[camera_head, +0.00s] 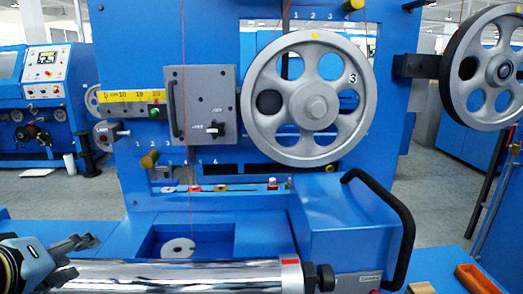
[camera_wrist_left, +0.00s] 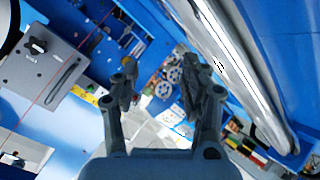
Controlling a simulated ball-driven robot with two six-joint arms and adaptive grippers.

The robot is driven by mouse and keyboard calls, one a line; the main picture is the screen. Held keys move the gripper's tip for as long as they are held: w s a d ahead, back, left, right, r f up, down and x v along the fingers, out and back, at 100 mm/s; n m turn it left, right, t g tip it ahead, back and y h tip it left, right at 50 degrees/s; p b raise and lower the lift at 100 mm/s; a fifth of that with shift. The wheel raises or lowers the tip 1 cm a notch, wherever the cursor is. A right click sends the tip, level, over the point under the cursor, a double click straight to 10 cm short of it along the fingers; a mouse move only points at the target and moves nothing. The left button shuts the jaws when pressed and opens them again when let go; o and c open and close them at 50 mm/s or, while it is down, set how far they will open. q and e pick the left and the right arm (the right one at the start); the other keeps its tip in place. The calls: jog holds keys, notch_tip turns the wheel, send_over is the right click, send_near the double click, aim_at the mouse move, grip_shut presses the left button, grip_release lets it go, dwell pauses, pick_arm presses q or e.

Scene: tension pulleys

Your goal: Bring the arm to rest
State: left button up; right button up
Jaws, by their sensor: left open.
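My left gripper (camera_head: 78,258) is at the lower left in the head view, just left of the polished metal cylinder (camera_head: 175,277). In the left wrist view my left gripper (camera_wrist_left: 160,88) has its two fingers apart with nothing between them. The cylinder (camera_wrist_left: 225,60) runs along the right of that view. A large grey pulley wheel (camera_head: 316,100) with the number 3 is mounted on the blue machine frame (camera_head: 130,60), well away from the gripper. My right gripper is not seen in either view.
A black curved handle (camera_head: 400,215) rises from a blue block right of centre. A second pulley (camera_head: 485,70) is at the upper right. A grey switch panel (camera_head: 200,105) is on the frame, with a thin red wire before it. An orange tray (camera_head: 480,278) lies at the lower right.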

pick_arm(q)
jog(key=s+d+f+m+g, duration=0.1)
jog(key=s+f+m+g, duration=0.35)
jog(key=s, duration=0.55)
jog(key=s+d+f+m+g, duration=0.1)
jog(key=s+f+m+g, duration=0.4)
jog(key=s, duration=0.6)
notch_tip(320, 180, down, 26)
jog(key=s+a, duration=0.3)
jog(key=s+f, duration=1.4)
jog(key=s, duration=0.2)
jog(key=shift+s+a+g, duration=0.25)
jog(key=shift+s+g, duration=0.15)
jog(key=shift+g, duration=0.05)
